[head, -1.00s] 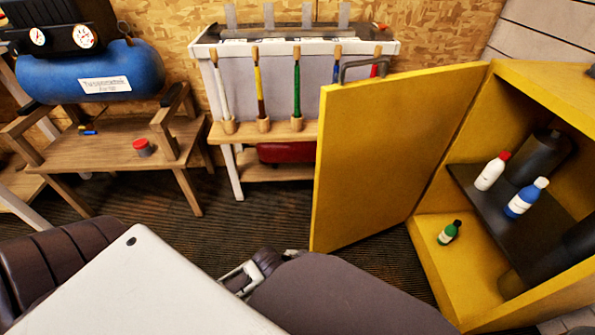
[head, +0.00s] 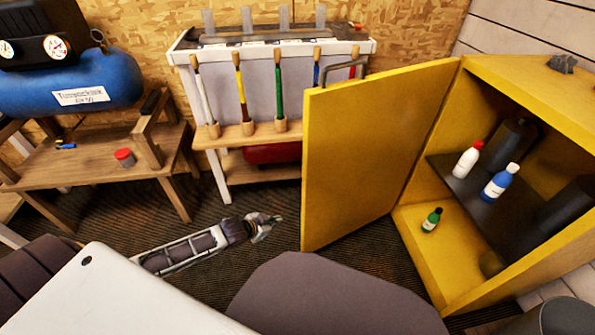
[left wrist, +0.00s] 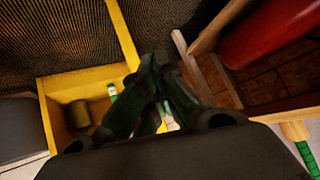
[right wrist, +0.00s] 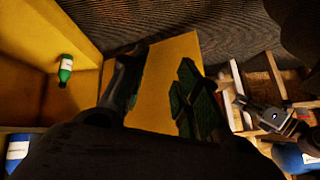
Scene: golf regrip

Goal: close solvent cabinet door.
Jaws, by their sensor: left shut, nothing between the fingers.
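The yellow solvent cabinet (head: 572,98) stands at the right with its door (head: 375,150) swung wide open. A dark bar handle (head: 345,68) shows at the door's top left. Inside are a red-capped white bottle (head: 467,160), a blue bottle (head: 500,182), a small green bottle (head: 431,220) and dark containers. My left gripper (head: 262,226) is shut and empty, low and left of the door's free edge, apart from it in the picture. My right gripper (right wrist: 158,85) has its fingers apart, with the door beyond them in the right wrist view; it is not seen in the head view.
A wooden stand with a blue tank (head: 70,85) is at the left. A grey rounded seat-like surface (head: 335,300) fills the lower middle. Dark floor shows between them.

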